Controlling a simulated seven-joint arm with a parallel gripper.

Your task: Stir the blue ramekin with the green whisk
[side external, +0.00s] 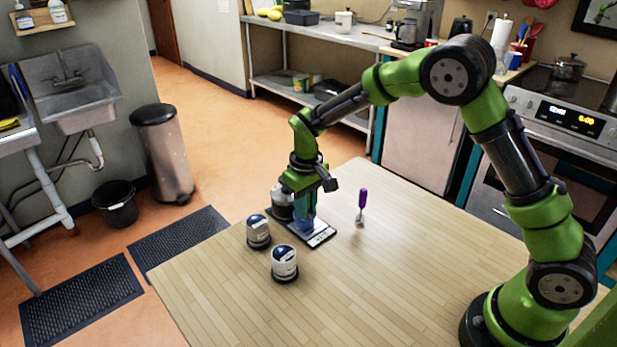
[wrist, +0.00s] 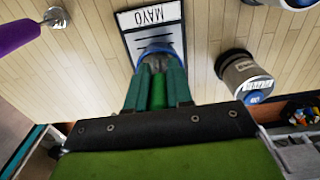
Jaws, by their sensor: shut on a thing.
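My gripper (side external: 305,207) points down over the table and is shut on the green whisk. In the wrist view its teal fingers (wrist: 157,76) close around the green whisk's handle (wrist: 158,96). The whisk's grey head reaches into the blue ramekin (wrist: 153,47), which is partly hidden behind the fingers. In the side view the blue ramekin (side external: 305,225) shows just under the fingertips. It stands on a dark-edged white plate (side external: 320,237), labelled MAYO in the wrist view (wrist: 148,17). Whether the whisk touches the ramekin's bottom is hidden.
A purple-handled utensil (side external: 362,203) stands upright to the right. Two labelled jars (side external: 258,232) (side external: 285,263) stand left and in front of the plate. A dark-and-clear container (side external: 282,206) is close behind the gripper, left. The table's right and front (side external: 400,275) are clear.

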